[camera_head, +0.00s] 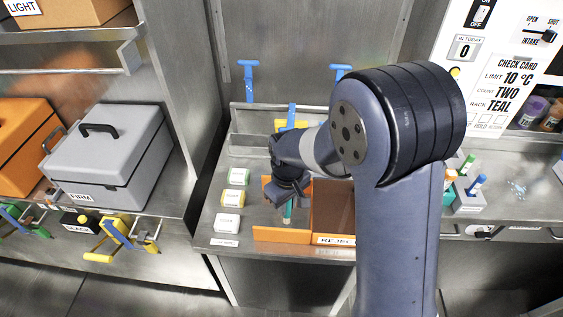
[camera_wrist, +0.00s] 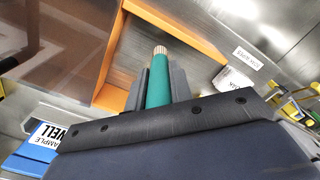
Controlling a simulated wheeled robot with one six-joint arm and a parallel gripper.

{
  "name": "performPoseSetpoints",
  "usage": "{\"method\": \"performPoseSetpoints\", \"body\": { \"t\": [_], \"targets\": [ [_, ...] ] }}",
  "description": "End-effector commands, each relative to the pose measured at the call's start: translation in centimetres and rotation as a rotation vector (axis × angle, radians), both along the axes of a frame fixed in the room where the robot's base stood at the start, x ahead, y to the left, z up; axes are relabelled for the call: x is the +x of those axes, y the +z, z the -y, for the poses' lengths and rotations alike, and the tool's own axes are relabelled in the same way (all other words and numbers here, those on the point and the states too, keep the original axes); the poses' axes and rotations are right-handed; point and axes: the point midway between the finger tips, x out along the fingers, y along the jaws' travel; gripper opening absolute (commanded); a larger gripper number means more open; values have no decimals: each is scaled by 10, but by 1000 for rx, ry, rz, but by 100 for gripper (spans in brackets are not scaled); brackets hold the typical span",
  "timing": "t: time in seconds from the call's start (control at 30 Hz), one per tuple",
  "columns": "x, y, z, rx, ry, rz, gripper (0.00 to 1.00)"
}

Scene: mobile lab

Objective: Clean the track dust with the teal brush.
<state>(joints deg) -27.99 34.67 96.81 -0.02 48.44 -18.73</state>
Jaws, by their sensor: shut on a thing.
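My gripper (camera_head: 288,196) is shut on a teal brush (camera_head: 287,212) and points downward at the orange bin labelled REJECT. In the wrist view the teal brush (camera_wrist: 158,88) stands between the two grey fingers (camera_wrist: 157,92), with its pale ribbed tip beyond them. The brush overlaps the bin in the head view; I cannot tell whether its tip is inside or above it. Pale specks that look like dust (camera_head: 517,188) lie on the metal counter at the right. My arm hides the middle of the counter.
The orange bin (camera_head: 281,236) stands at the counter's front edge. Small labelled boxes (camera_head: 233,198) line its left. Blue-topped holders (camera_head: 472,190) stand right of my arm. A grey case (camera_head: 105,150) sits on the left shelf. A blue sample card (camera_wrist: 38,150) shows in the wrist view.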

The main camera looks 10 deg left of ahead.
Motion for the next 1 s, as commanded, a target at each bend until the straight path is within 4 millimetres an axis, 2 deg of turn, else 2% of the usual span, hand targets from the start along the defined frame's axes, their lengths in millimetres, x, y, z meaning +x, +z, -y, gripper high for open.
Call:
{"method": "performPoseSetpoints", "body": {
  "t": [0.03, 0.33, 1.0],
  "targets": [
    [0, 8, 0, 1, -1, 1, 0],
    [0, 32, 3, 1, -5, 1, 0],
    [1, 34, 3, 0, -5, 0, 0]
  ]
}}
